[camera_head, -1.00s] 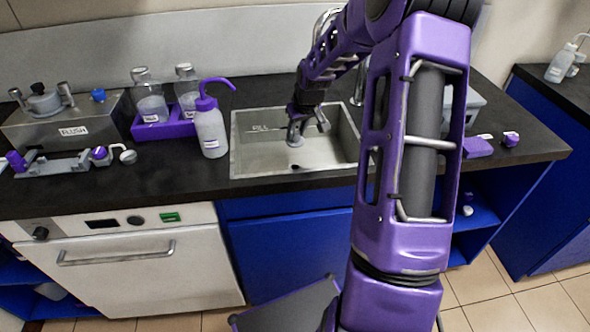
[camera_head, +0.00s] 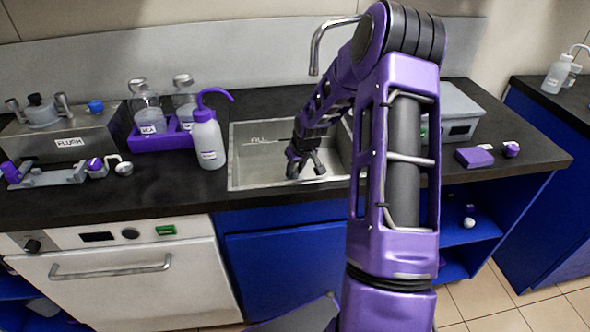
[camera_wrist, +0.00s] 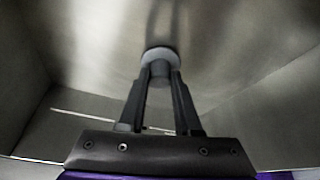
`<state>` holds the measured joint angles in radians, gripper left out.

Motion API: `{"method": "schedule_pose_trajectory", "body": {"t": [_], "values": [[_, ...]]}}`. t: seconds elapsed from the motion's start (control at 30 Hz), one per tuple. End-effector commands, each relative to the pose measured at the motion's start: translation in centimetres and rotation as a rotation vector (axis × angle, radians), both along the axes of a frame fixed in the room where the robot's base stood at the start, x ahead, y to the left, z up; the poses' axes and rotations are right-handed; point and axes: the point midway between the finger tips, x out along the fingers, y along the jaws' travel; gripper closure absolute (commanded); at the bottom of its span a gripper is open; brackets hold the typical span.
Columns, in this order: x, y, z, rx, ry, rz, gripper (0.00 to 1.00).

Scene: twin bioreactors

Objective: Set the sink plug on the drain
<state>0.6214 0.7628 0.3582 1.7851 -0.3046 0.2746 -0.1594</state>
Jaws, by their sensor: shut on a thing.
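The sink (camera_head: 250,178) is a pale metal basin set in the dark counter. My gripper (camera_head: 305,168) is down inside it, toward its right part. In the wrist view my gripper (camera_wrist: 160,72) has its two dark fingers closed in on a grey round sink plug (camera_wrist: 160,54). The plug's round face shows just beyond the fingertips, with the basin metal behind it. I cannot make out the drain in either view, and I cannot tell whether the plug touches the basin floor.
A curved faucet (camera_head: 322,42) rises behind the sink. A wash bottle (camera_head: 208,140) stands close to the left rim, beside a purple bottle rack (camera_head: 172,140). A grey box (camera_head: 458,112) stands right of the sink. A purple block (camera_head: 474,157) lies farther right.

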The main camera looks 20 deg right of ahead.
Motion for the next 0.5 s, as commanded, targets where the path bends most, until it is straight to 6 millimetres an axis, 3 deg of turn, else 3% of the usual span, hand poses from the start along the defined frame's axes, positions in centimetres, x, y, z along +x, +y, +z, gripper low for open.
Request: {"method": "schedule_pose_trajectory", "body": {"t": [0.07, 0.1, 0.23, 0.5], "values": [[0.00, 0.00, -0.37, 0.000, 0.000, 0.000, 1.00], [0.00, 0.00, -0.30, 0.000, 0.000, 0.000, 0.64], [-0.01, 0.00, -0.25, 0.000, 0.000, 0.000, 0.41], [-0.01, 0.00, -0.23, 0.000, 0.000, 0.000, 0.38]]}}
